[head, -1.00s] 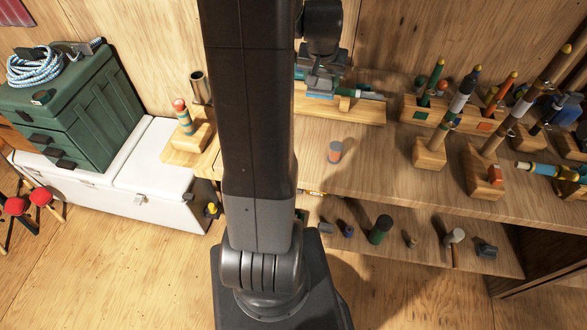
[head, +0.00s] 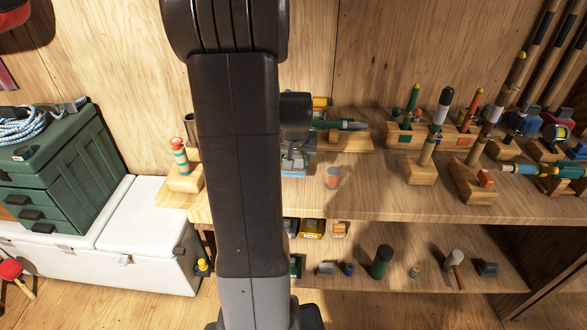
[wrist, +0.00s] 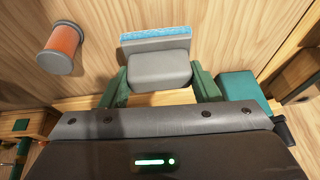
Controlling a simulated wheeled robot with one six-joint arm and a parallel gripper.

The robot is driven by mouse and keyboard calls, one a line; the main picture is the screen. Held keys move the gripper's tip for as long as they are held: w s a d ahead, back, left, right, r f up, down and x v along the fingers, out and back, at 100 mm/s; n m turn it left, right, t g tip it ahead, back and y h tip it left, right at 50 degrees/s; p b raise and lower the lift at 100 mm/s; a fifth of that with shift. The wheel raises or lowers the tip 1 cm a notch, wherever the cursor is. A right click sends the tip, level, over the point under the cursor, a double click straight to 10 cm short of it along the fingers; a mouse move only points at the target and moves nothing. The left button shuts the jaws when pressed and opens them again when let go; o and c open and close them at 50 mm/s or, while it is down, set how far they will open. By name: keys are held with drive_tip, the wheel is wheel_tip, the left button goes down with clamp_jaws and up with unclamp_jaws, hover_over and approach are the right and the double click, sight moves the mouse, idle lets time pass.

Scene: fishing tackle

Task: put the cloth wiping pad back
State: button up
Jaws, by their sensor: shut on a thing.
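The cloth wiping pad (wrist: 155,45) has a grey block handle and a light blue strip along one side. In the wrist view my gripper (wrist: 162,78) is shut on its grey handle, with a dark green finger on each side. In the head view my gripper (head: 297,158) is partly hidden by my arm. The pad (head: 297,173) shows below it, over the wooden bench top (head: 380,195), left of an orange and grey cylinder (head: 332,177). I cannot tell whether the pad touches the wood.
A teal block (wrist: 243,92) is right of my fingers. Wooden holders (head: 421,170) with rods stand to the right. A lower shelf (head: 410,290) holds small items. A white cooler (head: 150,235) is at left.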

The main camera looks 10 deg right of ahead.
drive_tip(key=shift+f, duration=1.75)
drive_tip(key=shift+f, duration=0.1)
drive_tip(key=o, duration=1.2)
drive_tip(key=shift+r, duration=0.25)
drive_tip(key=v, duration=1.1)
drive_tip(key=shift+s+r, duration=0.2)
drive_tip(key=shift+r, duration=0.15)
